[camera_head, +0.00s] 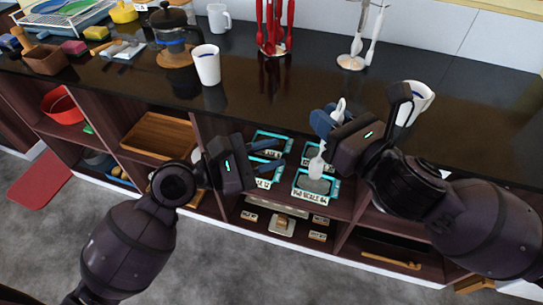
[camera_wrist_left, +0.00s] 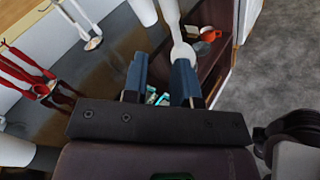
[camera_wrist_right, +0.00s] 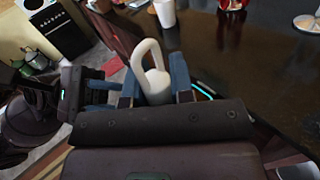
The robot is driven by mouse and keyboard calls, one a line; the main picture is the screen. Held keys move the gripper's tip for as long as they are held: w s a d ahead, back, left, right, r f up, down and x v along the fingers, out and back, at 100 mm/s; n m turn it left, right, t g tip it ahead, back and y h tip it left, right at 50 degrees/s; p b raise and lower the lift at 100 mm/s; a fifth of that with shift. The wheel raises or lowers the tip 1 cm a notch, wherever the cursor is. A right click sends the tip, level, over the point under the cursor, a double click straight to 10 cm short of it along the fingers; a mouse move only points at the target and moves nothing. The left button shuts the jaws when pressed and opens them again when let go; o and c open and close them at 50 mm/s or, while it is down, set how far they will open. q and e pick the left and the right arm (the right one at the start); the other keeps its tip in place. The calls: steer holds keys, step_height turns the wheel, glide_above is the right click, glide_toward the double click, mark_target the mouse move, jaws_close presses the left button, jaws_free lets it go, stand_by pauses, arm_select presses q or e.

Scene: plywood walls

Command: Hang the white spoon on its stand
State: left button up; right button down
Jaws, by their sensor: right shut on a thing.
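The white spoon (camera_head: 316,166) is held by my right gripper (camera_head: 325,120) in front of the counter, its bowl end hanging down and its handle end up. In the right wrist view the spoon's looped handle (camera_wrist_right: 150,62) stands between the fingers. My left gripper (camera_head: 277,155) is open and empty to the left of the spoon; in the left wrist view the spoon (camera_wrist_left: 183,50) shows beyond its fingers. The white stand (camera_head: 352,62) is on the counter behind, with white utensils hanging on it; its top is cut off. The stand's base also shows in the left wrist view (camera_wrist_left: 93,43).
A red utensil stand (camera_head: 273,48) is left of the white one. A white cup (camera_head: 206,66) and a coffee press (camera_head: 175,35) stand further left; another white cup (camera_head: 419,98) is right, behind my right arm. Open shelves (camera_head: 160,135) lie below. The counter before the stand is clear.

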mark_target(321, 148)
arm_select(q)
steer(key=w+d+n, duration=0.1)
steer(key=d, duration=0.3)
steer(key=w+d+n, duration=0.1)
steer(key=d+n, duration=0.1)
steer(key=d, duration=0.1)
steer(key=w+d+n+g, duration=0.1)
steer(key=d+n, duration=0.1)
steer(key=d, duration=0.2)
steer(key=shift+d+r+h, duration=0.2)
steer(key=shift+d+h, duration=0.1)
steer(key=shift+d, duration=0.05)
stand_by(0.4)
steer(key=c, duration=0.4)
jaws_close()
arm_select(e)
steer(key=c, duration=0.9)
jaws_free()
